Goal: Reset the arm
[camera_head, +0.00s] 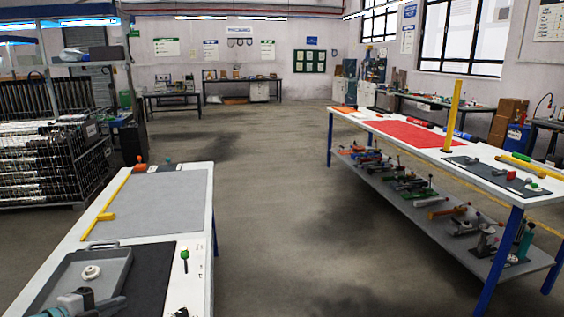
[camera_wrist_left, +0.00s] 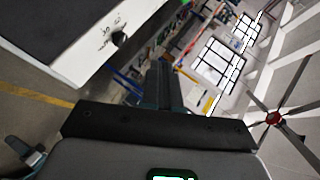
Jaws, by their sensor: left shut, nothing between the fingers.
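My left gripper (camera_head: 84,299) is at the bottom left of the head view, low over the near corner of the left table (camera_head: 199,260). In the left wrist view its dark fingers (camera_wrist_left: 165,85) are together, with nothing between them. A grey tray (camera_head: 112,264) with a white ring-shaped part (camera_head: 91,272) in it lies on a black mat (camera_head: 156,265) just beyond the gripper. The gripper's near part is cut off by the frame edge. My right gripper does not show in either view.
A yellow bar (camera_head: 106,214) lies along the left table beside a grey mat (camera_head: 165,200). A green-topped tool (camera_head: 185,256) lies near its right edge. A long white table (camera_head: 399,152) with a yellow upright post (camera_head: 453,115) stands right. Open floor (camera_head: 265,170) lies between.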

